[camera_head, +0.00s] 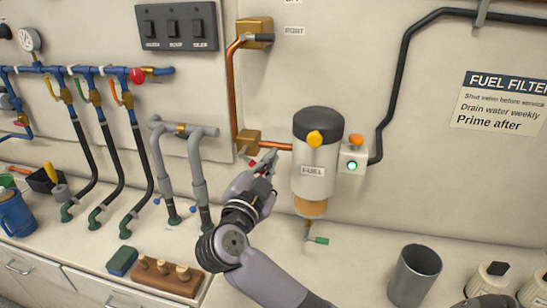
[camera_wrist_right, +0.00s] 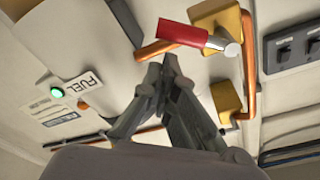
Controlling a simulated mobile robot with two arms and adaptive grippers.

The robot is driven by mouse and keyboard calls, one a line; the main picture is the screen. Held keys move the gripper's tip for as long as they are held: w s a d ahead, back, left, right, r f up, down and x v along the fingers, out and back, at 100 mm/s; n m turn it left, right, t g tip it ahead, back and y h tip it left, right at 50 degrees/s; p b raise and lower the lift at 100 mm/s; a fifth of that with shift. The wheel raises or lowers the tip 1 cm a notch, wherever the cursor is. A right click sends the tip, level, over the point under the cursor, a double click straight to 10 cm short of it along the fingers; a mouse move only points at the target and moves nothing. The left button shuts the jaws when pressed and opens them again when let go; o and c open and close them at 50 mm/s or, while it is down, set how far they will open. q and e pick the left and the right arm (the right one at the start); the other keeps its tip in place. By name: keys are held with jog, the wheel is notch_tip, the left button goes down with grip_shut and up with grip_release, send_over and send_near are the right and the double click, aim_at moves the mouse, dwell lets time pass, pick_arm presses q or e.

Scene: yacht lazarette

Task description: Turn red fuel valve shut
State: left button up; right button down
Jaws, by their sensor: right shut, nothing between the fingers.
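The red fuel valve handle (camera_wrist_right: 182,33) shows in the right wrist view as a red grip on a silver lever (camera_wrist_right: 222,45), near brass blocks and copper pipe. In the head view only a small red part (camera_head: 252,162) shows, just below the brass valve block (camera_head: 248,141); my gripper hides the rest. My right gripper (camera_head: 268,160) is shut and empty, its tips close to the handle. In the wrist view, the fingertips (camera_wrist_right: 166,64) sit just below the red grip; I cannot tell whether they touch it. My left gripper is not in view.
A fuel filter (camera_head: 318,160) hangs right beside my right gripper. Grey pipes (camera_head: 195,165) rise at its left. A box with a green light (camera_head: 352,160) is on the wall. A wooden peg block (camera_head: 168,277) and dark cup (camera_head: 413,276) stand on the counter.

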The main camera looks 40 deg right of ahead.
jog(key=shift+w+a+f, duration=0.15)
jog(key=shift+a+f, duration=0.2)
jog(key=shift+f, duration=0.1)
